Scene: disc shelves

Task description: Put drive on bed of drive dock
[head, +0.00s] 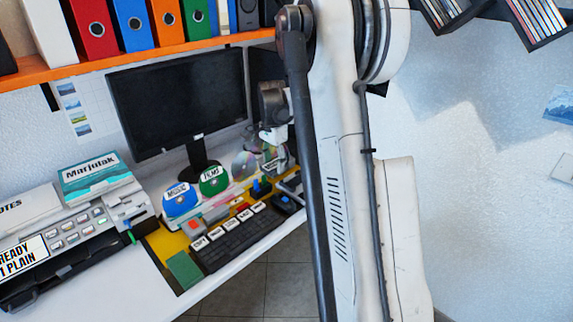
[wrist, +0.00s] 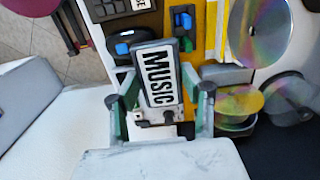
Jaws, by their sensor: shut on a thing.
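The drive (wrist: 158,76) is a dark slab with a white label reading MUSIC. My gripper (wrist: 160,108) is shut on it, with one green-grey finger at each side in the wrist view. In the head view my gripper (head: 273,135) is at the back right of the desk, partly hidden by my arm. I cannot make out which part is the dock's bed. Small blocks with blue and green tops (wrist: 184,30) stand just beyond the drive in the wrist view. I cannot tell whether the drive touches anything below.
A black keyboard (head: 238,241) with white labels lies in front. Music (head: 182,199) and Films (head: 213,180) discs stand left of my gripper. Shiny discs (wrist: 258,32) stand to the right in the wrist view. A monitor (head: 178,98) is behind, below an orange shelf (head: 130,62).

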